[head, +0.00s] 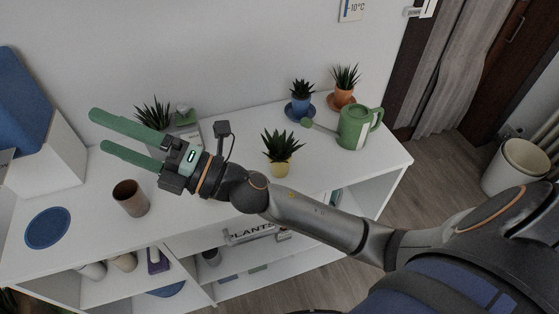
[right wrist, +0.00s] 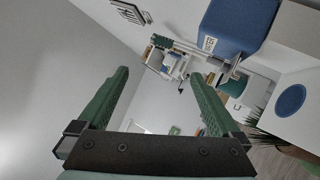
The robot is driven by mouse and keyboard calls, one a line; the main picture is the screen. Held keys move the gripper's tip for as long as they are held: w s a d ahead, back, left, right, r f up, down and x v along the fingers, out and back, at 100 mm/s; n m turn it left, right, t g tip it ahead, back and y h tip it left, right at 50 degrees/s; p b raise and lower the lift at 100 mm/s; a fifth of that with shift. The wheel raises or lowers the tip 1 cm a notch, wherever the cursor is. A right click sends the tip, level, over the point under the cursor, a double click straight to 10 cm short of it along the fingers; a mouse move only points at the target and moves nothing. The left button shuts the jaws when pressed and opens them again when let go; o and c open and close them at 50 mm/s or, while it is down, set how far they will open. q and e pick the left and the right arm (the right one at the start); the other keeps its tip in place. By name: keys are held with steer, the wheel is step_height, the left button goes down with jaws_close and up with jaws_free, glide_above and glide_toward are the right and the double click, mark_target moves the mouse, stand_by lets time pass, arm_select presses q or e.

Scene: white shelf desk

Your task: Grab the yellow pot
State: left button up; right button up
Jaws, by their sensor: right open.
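The yellow pot (head: 280,169) holds a spiky green plant and stands upright on the white shelf desk (head: 325,178), near the middle of the head view. My right gripper (head: 97,130) is open and empty, with green fingers pointing left. It is above the left part of the desk, well to the left of the yellow pot and apart from it. In the right wrist view the two fingers (right wrist: 158,78) are spread with nothing between them. The yellow pot does not show in the right wrist view. My left gripper is not in view.
A brown cup (head: 130,198) stands below my right gripper. A blue pot (head: 299,106), an orange pot (head: 343,98) and a green watering can (head: 357,128) stand behind and right of the yellow pot. A blue disc (head: 47,228) lies at the left.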

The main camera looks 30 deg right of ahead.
steer(key=s+a+n+g+y, duration=0.3)
steer(key=a+n+g, duration=0.25)
steer(key=n, duration=0.25)
steer(key=n+g+h, duration=1)
steer(key=n+h, duration=0.6)
steer(key=h, duration=0.9)
glide_toward(278, 155)
steer(key=f, duration=0.2)
steer(key=x, duration=0.3)
steer(key=d+x, duration=0.1)
steer(key=x, duration=0.2)
steer(key=shift+x, duration=3)
steer(key=shift+w+r, duration=0.1)
steer(key=shift+w, duration=0.05)
steer(key=c, duration=1.5)
